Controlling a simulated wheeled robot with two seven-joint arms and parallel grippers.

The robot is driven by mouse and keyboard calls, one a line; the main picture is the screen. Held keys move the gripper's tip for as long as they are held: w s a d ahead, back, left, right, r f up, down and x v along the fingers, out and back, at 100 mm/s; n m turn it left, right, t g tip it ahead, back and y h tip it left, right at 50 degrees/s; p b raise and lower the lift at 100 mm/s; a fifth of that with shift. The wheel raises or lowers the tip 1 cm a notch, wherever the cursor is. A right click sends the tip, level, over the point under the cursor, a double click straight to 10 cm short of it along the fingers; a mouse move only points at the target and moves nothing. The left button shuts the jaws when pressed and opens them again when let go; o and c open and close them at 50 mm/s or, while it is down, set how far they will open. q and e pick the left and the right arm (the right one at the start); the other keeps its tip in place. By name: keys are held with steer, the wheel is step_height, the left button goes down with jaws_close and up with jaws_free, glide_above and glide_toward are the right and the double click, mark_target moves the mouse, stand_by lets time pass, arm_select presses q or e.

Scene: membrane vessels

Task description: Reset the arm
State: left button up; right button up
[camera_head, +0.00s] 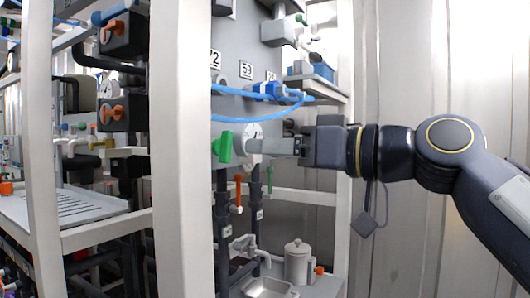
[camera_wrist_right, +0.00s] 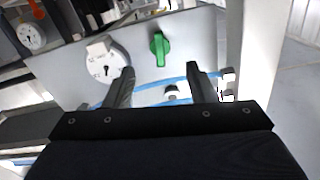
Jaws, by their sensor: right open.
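My right arm comes in from the right in the head view, with its gripper (camera_head: 262,147) pointing left at the grey panel (camera_head: 232,60). In the right wrist view the two dark fingers of this gripper (camera_wrist_right: 158,82) stand apart with nothing held between them. A green knob (camera_wrist_right: 159,48) on the panel shows beyond the fingers; it also shows in the head view (camera_head: 223,147), just left of the fingertips. A white round dial (camera_wrist_right: 104,62) lies near the left finger. Whether the fingers touch the panel cannot be told. My left gripper is not in view.
A white upright post (camera_head: 182,150) stands left of the panel. Blue tubes (camera_head: 262,93) cross the panel above the gripper. Below are a metal tap (camera_head: 248,246), a grey lidded jug (camera_head: 298,262) and a sink tray (camera_head: 270,288). The wall side at right is clear.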

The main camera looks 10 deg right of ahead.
steer(key=s+d+f+m+g+h, duration=0.1)
steer(key=s+d+f+m+h, duration=0.2)
steer(key=f, duration=0.7)
steer(key=s+d+f+m+h, duration=0.1)
steer(key=d+f+m+h, duration=0.2)
steer(key=f, duration=0.7)
steer(key=s+d+f+m+g+h, duration=0.1)
steer(key=s+d+f+h, duration=0.3)
steer(key=f, duration=0.5)
steer(key=s+d+f+m+g, duration=0.15)
steer(key=s+f, duration=0.35)
steer(key=f, duration=0.5)
steer(key=s+d+f+m+g, duration=0.1)
steer(key=s+d+f+m, duration=0.15)
steer(key=s+f, duration=0.55)
step_height(320, 180, up, 11)
steer(key=w+p, duration=0.1)
steer(key=p, duration=1.2)
steer(key=shift+w+h+p, duration=0.35)
steer(key=shift+w+h, duration=0.05)
steer(key=shift+d+g, duration=0.1)
steer(key=shift+g, duration=0.15)
